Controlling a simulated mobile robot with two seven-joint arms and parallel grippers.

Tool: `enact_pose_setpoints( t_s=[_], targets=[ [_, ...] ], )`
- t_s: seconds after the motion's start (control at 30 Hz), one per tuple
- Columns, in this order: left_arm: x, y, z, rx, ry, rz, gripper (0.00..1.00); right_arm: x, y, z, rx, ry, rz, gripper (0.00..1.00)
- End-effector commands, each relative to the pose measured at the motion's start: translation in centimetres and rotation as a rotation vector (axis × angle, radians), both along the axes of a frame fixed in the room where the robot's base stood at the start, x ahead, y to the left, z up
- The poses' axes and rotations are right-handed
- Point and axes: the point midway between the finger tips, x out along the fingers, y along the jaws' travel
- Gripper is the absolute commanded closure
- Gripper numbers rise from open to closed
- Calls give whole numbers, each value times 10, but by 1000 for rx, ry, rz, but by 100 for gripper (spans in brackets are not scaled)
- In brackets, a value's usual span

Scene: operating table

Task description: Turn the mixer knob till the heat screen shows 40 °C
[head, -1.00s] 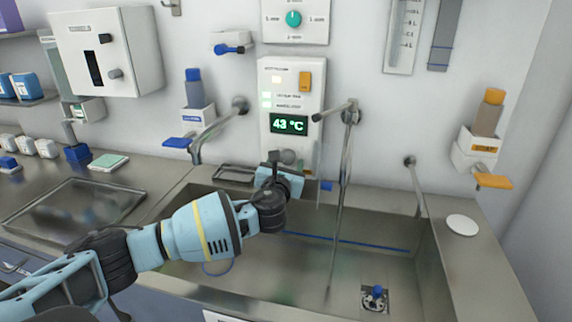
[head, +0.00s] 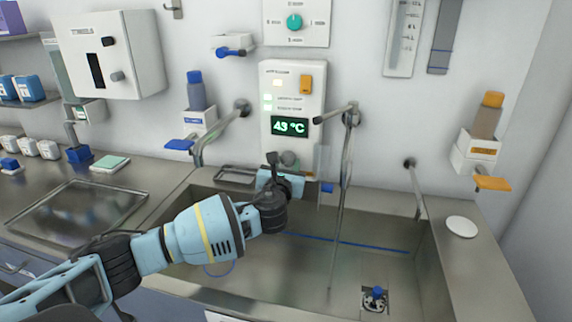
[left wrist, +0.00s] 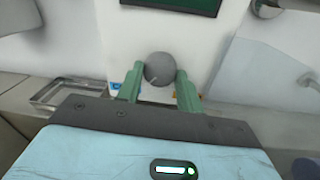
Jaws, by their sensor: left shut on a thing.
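The heat screen (head: 290,127) on the white wall panel reads 43 °C in green digits. The grey round mixer knob (head: 289,158) sits below it, partly hidden by my gripper in the head view. In the left wrist view the knob (left wrist: 160,69) lies between the two green fingers of my left gripper (left wrist: 160,82), which is shut on it. The left gripper also shows in the head view (head: 283,170), reaching in over the sink. The right gripper is in neither view.
The steel sink (head: 425,240) lies below my left arm. A steel spout (head: 215,138) is left of the panel, and a lever with a vertical pipe (head: 346,150) is close on its right. A small tray (head: 236,175) stands on the ledge.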

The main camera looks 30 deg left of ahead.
Motion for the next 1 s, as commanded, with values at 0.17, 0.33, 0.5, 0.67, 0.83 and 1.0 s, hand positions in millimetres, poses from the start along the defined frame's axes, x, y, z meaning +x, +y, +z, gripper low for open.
enact_pose_setpoints(
  t_s=[0.17,0.33,0.5,0.67,0.83,1.0],
  targets=[
    [0,0,3,-120,-31,1,86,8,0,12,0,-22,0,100],
    [0,-1,4,-263,-69,1,86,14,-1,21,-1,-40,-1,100],
    [0,-1,3,-401,-104,1,86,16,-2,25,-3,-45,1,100],
    [0,0,3,-510,-133,0,86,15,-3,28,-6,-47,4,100],
    [0,0,2,-597,-156,0,86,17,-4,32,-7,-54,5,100],
    [0,0,2,-651,-169,0,86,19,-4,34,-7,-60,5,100]
  ],
)
